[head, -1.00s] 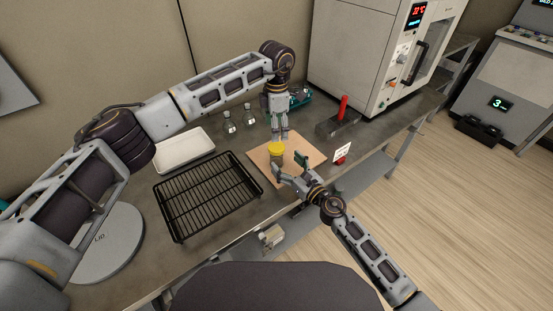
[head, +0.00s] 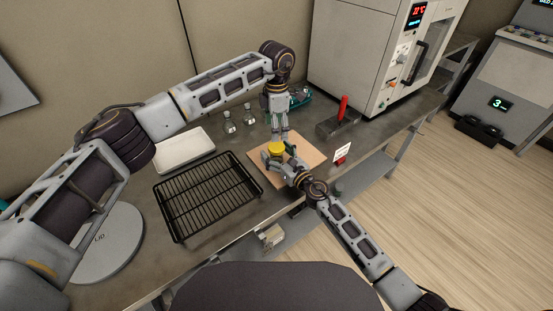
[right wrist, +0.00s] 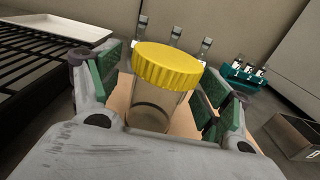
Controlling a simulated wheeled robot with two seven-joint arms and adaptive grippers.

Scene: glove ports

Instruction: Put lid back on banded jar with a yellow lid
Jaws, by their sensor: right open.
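The clear jar (right wrist: 152,108) has a darker band and stands on the tan board. Its yellow ribbed lid (right wrist: 168,66) sits over the jar mouth; it also shows in the head view (head: 277,149). I cannot tell whether it is fully seated. My right gripper (head: 278,155) is open, with its green-padded fingers on either side of the jar, below the lid. In the right wrist view no clear contact shows. My left gripper (head: 280,133) points down just behind the jar; its fingertips are too small to read.
The tan board (head: 314,155) lies on the grey bench. A black wire rack (head: 208,195) and white tray (head: 184,150) are to the left. A red-handled block (head: 338,122) and small sign (head: 342,152) are to the right.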

